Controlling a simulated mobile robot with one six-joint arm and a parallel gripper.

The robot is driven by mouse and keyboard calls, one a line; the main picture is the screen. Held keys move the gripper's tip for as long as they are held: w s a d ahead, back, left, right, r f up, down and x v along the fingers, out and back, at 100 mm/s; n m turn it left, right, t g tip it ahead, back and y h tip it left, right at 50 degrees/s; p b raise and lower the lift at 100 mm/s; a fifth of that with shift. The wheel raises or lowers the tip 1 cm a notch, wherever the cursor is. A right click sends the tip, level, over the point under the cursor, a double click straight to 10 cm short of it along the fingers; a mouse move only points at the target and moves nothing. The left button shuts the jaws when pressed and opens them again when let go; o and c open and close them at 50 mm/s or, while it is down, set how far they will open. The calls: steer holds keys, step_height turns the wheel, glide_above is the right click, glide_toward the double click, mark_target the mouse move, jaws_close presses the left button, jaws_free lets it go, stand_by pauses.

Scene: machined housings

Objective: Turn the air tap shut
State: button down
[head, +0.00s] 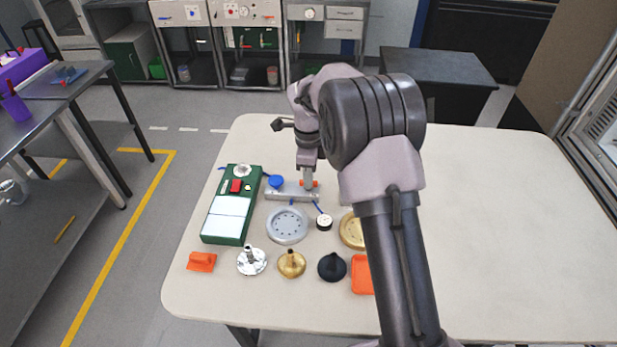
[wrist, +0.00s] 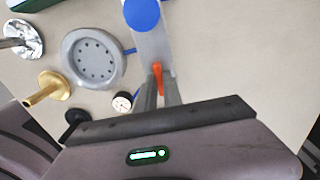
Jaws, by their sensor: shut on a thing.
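The air tap is an orange-red lever (head: 314,183) on a grey metal block (head: 283,194) near the table's left-middle. In the wrist view the orange lever (wrist: 157,72) sits between my fingertips. My gripper (head: 308,184) points down at the block's right end and is shut on the lever; the fingers hide part of it. It also shows in the wrist view (wrist: 160,90). A blue knob (head: 276,181) is at the block's left end and shows large in the wrist view (wrist: 142,14). A small round gauge (head: 324,222) lies just in front of the block.
A green case (head: 211,226) stands to the left. A grey round housing (head: 287,226) and a gold one (head: 352,230) lie in front. Silver (head: 251,262), brass (head: 291,264) and black (head: 332,267) stemmed parts stand nearer, with orange pieces beside them. The table's right side is clear.

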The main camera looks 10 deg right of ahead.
steer(key=c, duration=1.5)
jaws_free()
steer(key=shift+r, duration=0.1)
step_height(320, 180, up, 17)
steer(key=p, duration=0.5)
steer(key=shift+r, duration=0.2)
